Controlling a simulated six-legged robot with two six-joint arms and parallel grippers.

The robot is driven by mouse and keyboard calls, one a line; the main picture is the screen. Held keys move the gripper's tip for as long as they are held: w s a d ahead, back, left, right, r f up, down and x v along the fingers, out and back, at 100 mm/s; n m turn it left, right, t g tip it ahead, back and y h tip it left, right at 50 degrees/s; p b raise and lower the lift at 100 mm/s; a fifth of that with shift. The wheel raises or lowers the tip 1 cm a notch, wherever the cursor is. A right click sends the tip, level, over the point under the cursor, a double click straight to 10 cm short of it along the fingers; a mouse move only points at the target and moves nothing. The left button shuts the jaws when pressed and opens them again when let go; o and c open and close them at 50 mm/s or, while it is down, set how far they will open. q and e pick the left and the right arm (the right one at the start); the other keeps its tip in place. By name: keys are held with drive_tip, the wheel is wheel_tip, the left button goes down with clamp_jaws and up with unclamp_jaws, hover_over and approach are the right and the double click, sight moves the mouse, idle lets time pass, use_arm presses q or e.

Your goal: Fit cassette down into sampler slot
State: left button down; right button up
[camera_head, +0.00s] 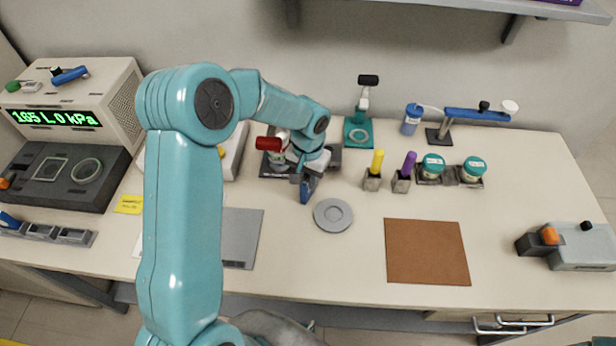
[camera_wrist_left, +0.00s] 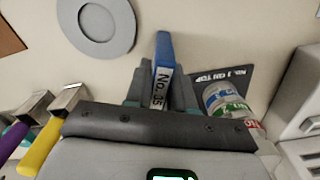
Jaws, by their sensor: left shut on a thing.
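My left gripper (camera_head: 304,178) is shut on a blue cassette (camera_head: 305,191), held upright over the table beside a grey disc. I cannot tell which fixture is the sampler, and no empty slot for the cassette shows clearly. My right gripper is not in view.
The round grey disc (camera_head: 333,215) and brown mat (camera_head: 427,252) lie in front. Yellow (camera_head: 376,165) and purple (camera_head: 405,168) handled tools stand in blocks to the right. A grey rack (camera_head: 48,232) sits at the left edge.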

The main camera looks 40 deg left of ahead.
use_arm(q)
drive_tip(key=shift+f, duration=0.1)
drive_tip(key=c, duration=1)
unclamp_jaws()
drive_tip(key=shift+o, duration=0.2)
